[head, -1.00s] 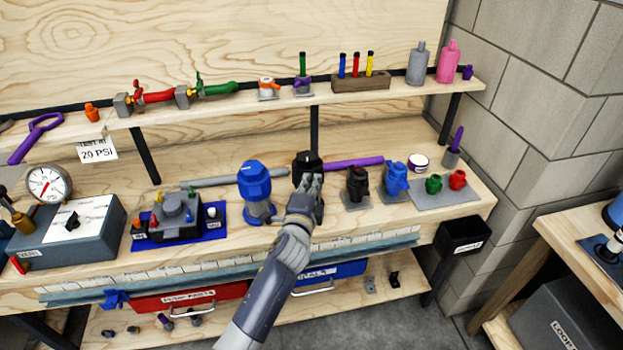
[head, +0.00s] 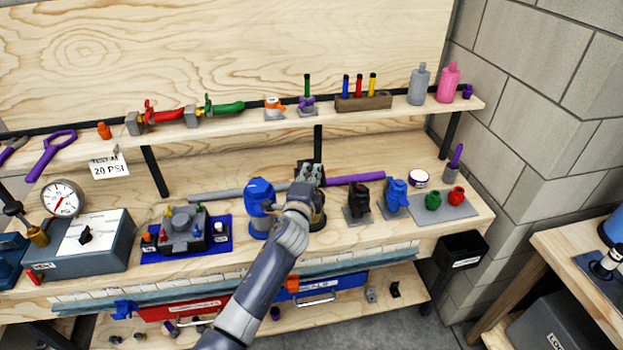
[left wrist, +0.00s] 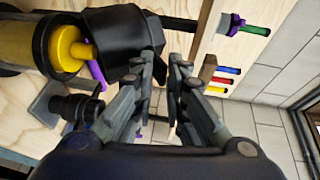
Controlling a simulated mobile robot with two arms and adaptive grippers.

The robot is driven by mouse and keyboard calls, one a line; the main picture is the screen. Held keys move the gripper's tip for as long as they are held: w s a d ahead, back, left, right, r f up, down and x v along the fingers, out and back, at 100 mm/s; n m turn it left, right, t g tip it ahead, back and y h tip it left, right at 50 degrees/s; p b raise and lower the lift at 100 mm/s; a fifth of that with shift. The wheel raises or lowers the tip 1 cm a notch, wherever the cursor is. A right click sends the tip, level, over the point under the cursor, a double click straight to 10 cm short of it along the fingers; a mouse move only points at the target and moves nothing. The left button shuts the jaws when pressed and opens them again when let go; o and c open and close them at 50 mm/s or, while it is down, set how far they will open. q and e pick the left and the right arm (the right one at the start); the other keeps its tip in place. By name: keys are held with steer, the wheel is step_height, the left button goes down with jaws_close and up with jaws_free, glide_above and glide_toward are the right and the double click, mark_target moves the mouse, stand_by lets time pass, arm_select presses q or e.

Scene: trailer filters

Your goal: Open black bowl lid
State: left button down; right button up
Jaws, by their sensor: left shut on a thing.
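The black bowl lid (left wrist: 122,45) is a dark cap that fills the upper middle of the left wrist view. It appears tilted away from the rim of its bowl (left wrist: 42,48), with the tip of a yellow filter (left wrist: 77,51) exposed between them. My left gripper (left wrist: 166,66) is shut on the lid's edge. In the head view my left gripper (head: 308,177) is over the top of the bowl, hiding most of the lid. A strip of the bowl (head: 319,216) shows beside my wrist. My right gripper is not in view.
A blue-capped filter unit (head: 260,208) stands close on the left. Small black (head: 358,198) and blue (head: 396,196) units stand on the right. A purple bar (head: 355,180) lies behind. An upper shelf (head: 230,122) with bottles and valves runs above.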

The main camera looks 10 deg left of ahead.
arm_select(q)
steer(key=shift+w+r, duration=0.1)
steer(key=shift+r, duration=0.35)
steer(key=c, duration=1.8)
jaws_free()
steer(key=shift+d, duration=0.1)
steer(key=shift+s+f, duration=0.2)
steer(key=shift+s, duration=0.05)
steer(key=s, duration=0.4)
steer(key=s+r, duration=0.1)
steer(key=s, duration=0.2)
steer(key=s+a, duration=0.1)
steer(key=s, duration=0.3)
steer(key=shift+s+r, duration=0.25)
steer(key=shift+s, duration=0.1)
